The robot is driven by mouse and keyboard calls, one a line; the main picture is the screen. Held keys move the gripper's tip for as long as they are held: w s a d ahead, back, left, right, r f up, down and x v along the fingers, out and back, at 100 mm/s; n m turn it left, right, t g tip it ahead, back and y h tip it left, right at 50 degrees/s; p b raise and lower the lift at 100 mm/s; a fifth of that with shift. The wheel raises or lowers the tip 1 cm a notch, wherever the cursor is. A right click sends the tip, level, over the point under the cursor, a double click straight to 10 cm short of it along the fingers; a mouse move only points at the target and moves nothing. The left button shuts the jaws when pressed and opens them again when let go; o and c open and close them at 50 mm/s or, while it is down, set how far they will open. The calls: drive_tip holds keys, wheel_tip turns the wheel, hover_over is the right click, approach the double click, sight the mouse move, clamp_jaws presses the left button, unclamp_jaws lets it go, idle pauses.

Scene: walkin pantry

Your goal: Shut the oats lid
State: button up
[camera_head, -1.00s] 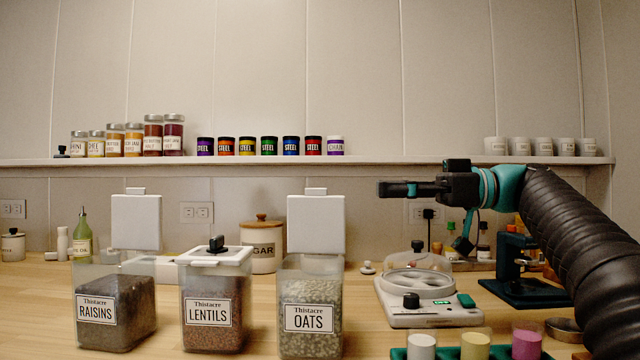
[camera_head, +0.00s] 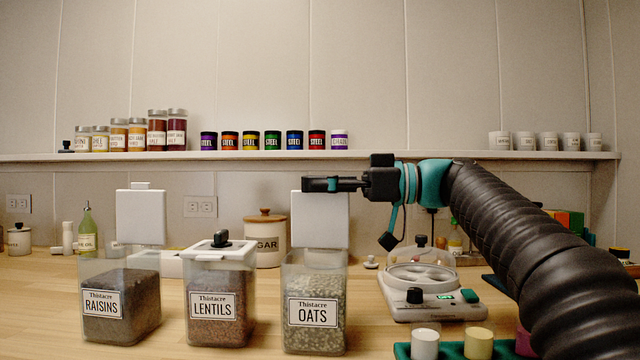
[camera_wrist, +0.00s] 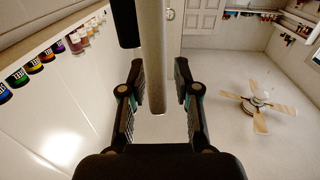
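The clear oats container (camera_head: 317,312) stands on the counter, filled with pale grain. Its white lid (camera_head: 320,220) is open and stands upright at the back. My gripper (camera_head: 312,184) is level with the top of this lid and overlaps its upper edge in the head view, hiding the top tab. In the wrist view my gripper (camera_wrist: 158,68) is open, with its two fingers apart. A pale slab (camera_wrist: 154,40), apparently the lid seen edge-on, runs between them, with a gap visible on each side.
The lentils container (camera_head: 220,310) is closed, and the raisins container (camera_head: 122,308) has its lid upright. A sugar jar (camera_head: 265,240) stands behind. A shelf (camera_head: 400,156) runs behind.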

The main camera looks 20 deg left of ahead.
clamp_jaws()
